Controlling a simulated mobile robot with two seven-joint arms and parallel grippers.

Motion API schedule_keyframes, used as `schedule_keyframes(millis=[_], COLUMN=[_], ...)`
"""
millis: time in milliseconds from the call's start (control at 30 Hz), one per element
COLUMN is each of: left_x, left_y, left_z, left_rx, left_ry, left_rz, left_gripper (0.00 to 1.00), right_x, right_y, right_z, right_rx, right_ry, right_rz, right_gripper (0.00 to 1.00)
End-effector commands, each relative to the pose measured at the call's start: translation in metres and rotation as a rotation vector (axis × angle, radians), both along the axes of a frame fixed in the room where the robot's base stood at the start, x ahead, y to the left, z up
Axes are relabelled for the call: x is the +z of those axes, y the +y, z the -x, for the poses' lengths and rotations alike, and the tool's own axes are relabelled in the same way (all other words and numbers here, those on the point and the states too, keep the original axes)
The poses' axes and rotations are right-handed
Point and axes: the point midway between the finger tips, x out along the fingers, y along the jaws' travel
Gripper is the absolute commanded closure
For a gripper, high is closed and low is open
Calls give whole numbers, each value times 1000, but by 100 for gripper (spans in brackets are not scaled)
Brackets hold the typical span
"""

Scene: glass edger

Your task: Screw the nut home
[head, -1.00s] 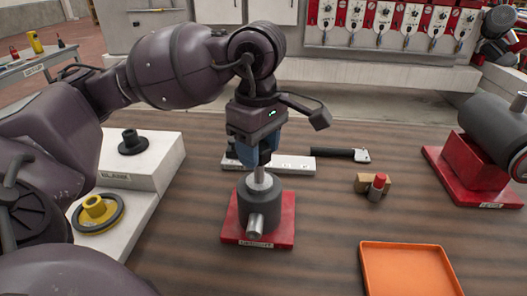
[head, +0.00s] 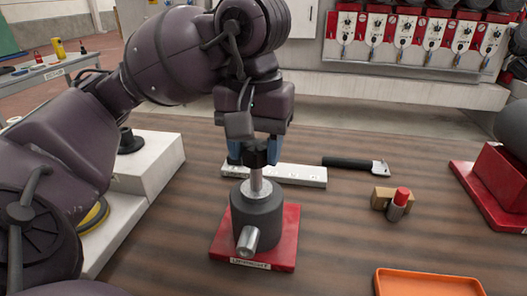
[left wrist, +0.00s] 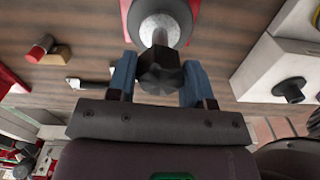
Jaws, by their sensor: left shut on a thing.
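A dark grey spindle unit (head: 258,213) stands on a red base plate (head: 284,252), with a silver stub pointing forward at its foot. A bright metal shaft (head: 256,184) rises upright from it. My left gripper (head: 254,154) points down over the shaft and is shut on a black lobed nut (left wrist: 160,72) at the shaft's upper end. In the left wrist view the blue fingers of the left gripper (left wrist: 158,80) stand on both sides of the nut. How far the nut is threaded is hidden. My right gripper is in neither view.
Behind the spindle lies a white strip (head: 300,175) and a black-handled tool (head: 355,163). To the right are a red-capped cylinder (head: 399,203) by a tan block and an orange tray (head: 430,284). A white stepped block (head: 150,165) stands left, partly behind my arm.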

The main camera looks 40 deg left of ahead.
Motion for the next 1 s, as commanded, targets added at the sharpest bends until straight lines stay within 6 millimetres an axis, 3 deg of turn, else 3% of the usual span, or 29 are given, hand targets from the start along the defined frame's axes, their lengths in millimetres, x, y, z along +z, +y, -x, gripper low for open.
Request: schedule_keyframes(millis=[300,567,600,767,800,1000], left_x=[-1,2,2,1,1,0], left_y=[0,0,0,0,0,0], left_z=[-1,0,0,0,0,0], left_rx=[-307,-330,-330,-329,-329,-329], left_ry=[-1,-5,-5,-3,-2,-1], left_rz=[1,0,0,0,0,0], left_gripper=[78,78,52,27,23,26], right_x=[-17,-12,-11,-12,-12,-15], right_y=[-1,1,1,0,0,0], right_z=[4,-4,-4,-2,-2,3], right_rx=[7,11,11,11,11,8], right_ry=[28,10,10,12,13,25], right_rz=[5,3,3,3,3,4], right_gripper=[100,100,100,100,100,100])
